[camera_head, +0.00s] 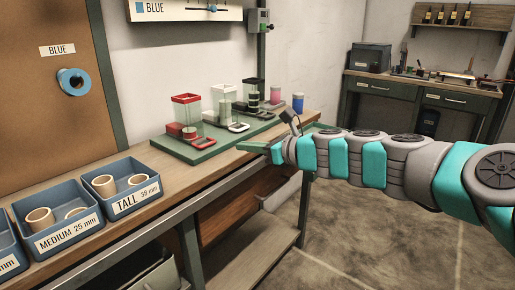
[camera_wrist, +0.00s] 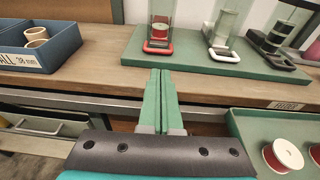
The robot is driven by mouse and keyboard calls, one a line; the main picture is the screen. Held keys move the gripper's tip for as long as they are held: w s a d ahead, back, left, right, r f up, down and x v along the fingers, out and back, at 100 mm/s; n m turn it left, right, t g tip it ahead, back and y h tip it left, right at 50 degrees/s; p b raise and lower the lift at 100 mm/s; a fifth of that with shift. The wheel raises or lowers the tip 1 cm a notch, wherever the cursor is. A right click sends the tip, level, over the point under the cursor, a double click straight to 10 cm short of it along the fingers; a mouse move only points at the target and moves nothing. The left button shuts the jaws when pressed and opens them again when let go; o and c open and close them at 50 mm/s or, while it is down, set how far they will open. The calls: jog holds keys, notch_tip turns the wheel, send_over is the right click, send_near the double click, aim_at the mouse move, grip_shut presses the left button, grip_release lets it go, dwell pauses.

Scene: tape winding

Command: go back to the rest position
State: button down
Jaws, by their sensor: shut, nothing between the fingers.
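My gripper (camera_wrist: 160,84) is shut and empty, with its two green fingers pressed together. In the wrist view the fingertips point at the front edge of the wooden bench (camera_wrist: 100,75), below the green board. In the head view my gripper (camera_head: 262,148) is at the bench's front edge, right of the green board (camera_head: 207,152), with my arm reaching in from the right. The board carries a red-framed station (camera_head: 186,113), a white-framed one (camera_head: 224,101) and a black-framed one (camera_head: 254,92). A red spool (camera_wrist: 159,33) shows in the red station.
Labelled blue bins, TALL (camera_head: 122,190) and MEDIUM (camera_head: 56,218), hold cardboard cores at the bench's left. A green tray (camera_wrist: 245,130) with red spools (camera_wrist: 283,156) is at the wrist view's lower right. Open floor (camera_head: 350,235) lies below my arm.

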jog(key=s+f+n+g+h, duration=0.2)
jog(key=s+f+n+g, duration=0.2)
jog(key=s+f+n, duration=0.5)
jog(key=s+f+n+g+h, duration=0.3)
jog(key=s+n, duration=0.4)
jog(key=s, duration=0.7)
jog(key=s+d+f+n+g+h, duration=0.2)
jog(key=s+d+f+n+h, duration=0.1)
jog(key=s+d, duration=0.6)
jog(key=s+d+f+n+g+h, duration=0.2)
jog(key=s+d+f+n+h, duration=0.2)
jog(key=s+d+f+n, duration=0.2)
jog(key=s+d+f, duration=0.1)
jog(key=s+d, duration=0.1)
jog(key=d, duration=0.1)
jog(key=shift+s, duration=0.35)
